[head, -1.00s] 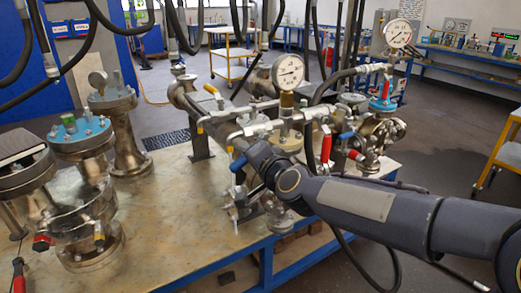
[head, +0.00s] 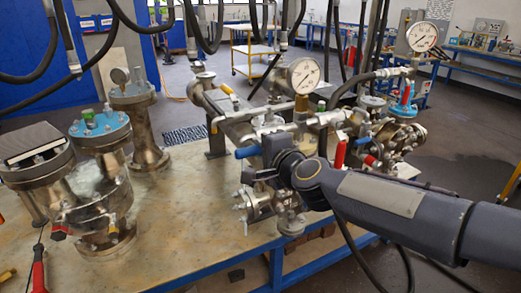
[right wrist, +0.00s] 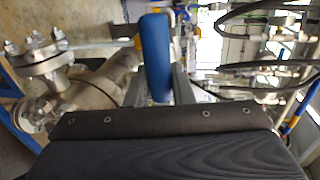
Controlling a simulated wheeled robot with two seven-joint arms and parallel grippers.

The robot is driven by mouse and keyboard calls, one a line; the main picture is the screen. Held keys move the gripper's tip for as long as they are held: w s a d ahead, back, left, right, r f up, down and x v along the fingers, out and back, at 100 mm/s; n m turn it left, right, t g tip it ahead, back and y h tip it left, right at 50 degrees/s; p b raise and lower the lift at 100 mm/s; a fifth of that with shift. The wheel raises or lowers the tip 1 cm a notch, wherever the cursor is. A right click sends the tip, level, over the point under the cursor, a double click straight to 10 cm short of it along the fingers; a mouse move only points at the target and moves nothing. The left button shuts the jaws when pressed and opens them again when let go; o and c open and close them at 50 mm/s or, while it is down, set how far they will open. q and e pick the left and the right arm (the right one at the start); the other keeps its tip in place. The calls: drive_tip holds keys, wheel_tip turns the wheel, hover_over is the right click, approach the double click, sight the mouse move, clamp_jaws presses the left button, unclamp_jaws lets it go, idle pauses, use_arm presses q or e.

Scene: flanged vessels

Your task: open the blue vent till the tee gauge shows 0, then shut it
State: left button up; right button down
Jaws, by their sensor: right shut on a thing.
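The blue vent handle (head: 247,152) sticks out level to the left of the pipework in the head view. It stands upright in the right wrist view (right wrist: 155,55), between my finger bars. My right gripper (head: 268,150) is shut on it; its fingers (right wrist: 156,88) lie on either side of the handle. A round white gauge (head: 304,75) stands on the pipework above, and another (head: 422,37) stands farther right. I cannot tell which is the tee gauge, and their needles are too small to read surely. My left gripper is not in view.
Red-handled levers (head: 341,155) and another blue handle (head: 362,141) sit close to the right of my wrist. Flanged vessels (head: 100,130) stand on the left of the bench (head: 180,225). Black hoses (head: 200,30) hang overhead. The bench's front middle is clear.

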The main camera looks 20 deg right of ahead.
drive_tip(key=c, duration=1.3)
unclamp_jaws()
drive_tip(key=shift+s+r, duration=0.1)
drive_tip(key=shift+s, duration=0.05)
drive_tip(key=p+v, duration=0.2)
drive_tip(key=v, duration=0.5)
drive_tip(key=shift+s, duration=0.25)
